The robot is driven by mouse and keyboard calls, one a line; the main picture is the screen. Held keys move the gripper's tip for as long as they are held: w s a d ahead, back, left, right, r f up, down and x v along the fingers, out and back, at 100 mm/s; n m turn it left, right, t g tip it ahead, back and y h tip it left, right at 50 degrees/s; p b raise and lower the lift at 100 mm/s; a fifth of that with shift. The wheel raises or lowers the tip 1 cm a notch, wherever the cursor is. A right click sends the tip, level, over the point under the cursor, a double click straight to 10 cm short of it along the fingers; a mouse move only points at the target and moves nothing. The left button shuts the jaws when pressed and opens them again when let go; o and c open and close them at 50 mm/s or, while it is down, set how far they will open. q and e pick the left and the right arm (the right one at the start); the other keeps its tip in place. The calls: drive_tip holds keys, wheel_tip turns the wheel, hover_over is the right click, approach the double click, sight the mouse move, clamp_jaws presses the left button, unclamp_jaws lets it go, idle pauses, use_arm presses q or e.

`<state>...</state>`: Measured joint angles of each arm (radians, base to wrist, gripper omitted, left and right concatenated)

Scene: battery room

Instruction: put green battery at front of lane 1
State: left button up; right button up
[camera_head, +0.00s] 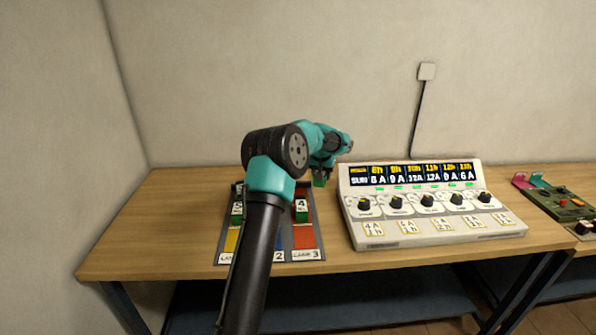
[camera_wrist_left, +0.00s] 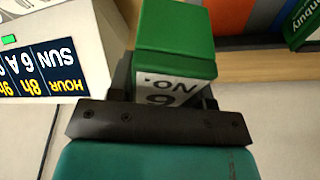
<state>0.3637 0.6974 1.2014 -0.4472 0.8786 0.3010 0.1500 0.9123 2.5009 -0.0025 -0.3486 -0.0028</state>
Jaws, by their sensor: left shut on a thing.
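My left gripper (camera_head: 322,174) is shut on a green battery (camera_head: 319,181), held above the table just right of the lane board. In the left wrist view the held green battery (camera_wrist_left: 175,35) fills the jaws (camera_wrist_left: 160,95); its white face shows "NO." and a digit, upside down. The lane board (camera_head: 306,241) has a yellow lane 1 (camera_head: 232,240), a blue lane 2 (camera_head: 280,241) and a red lane 3 (camera_head: 303,236). One green battery (camera_head: 237,209) stands in lane 1 and another (camera_head: 301,208), marked 4, in lane 3. My left arm hides much of lane 2.
A white control panel (camera_head: 430,215) with knobs and a display stands close right of the board. A green device (camera_head: 565,206) lies at the far right. The wooden table (camera_head: 150,240) is clear on the left.

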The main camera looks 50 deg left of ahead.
use_arm(q)
drive_tip(key=w+d+m, duration=0.1)
drive_tip(key=d, duration=0.4)
drive_tip(key=w+d+m, duration=0.1)
drive_tip(key=d+m, duration=0.1)
drive_tip(key=d, duration=0.4)
drive_tip(key=w+d+m+h, duration=0.1)
drive_tip(key=w+d, duration=0.1)
drive_tip(key=d, duration=0.4)
drive_tip(key=shift+d+f+t, duration=0.2)
drive_tip(key=shift+f+t, duration=0.1)
drive_tip(key=shift+m, duration=0.9)
drive_tip(key=d, duration=1)
drive_tip(key=d+f, duration=0.1)
drive_tip(key=d, duration=0.5)
drive_tip(key=shift+s+d, duration=0.1)
drive_tip(key=shift+s, duration=0.1)
drive_tip(key=s+d+f+m, duration=0.1)
drive_tip(key=s+d, duration=0.4)
drive_tip(key=d, duration=0.5)
drive_tip(key=s+d+m, duration=0.1)
drive_tip(key=s+d, duration=0.3)
drive_tip(key=d, duration=0.6)
drive_tip(key=s+d+f+m+h, duration=0.1)
drive_tip(key=s+d, duration=0.4)
drive_tip(key=d, duration=0.5)
drive_tip(key=shift+s+f, duration=0.3)
drive_tip(key=shift+f, duration=0.05)
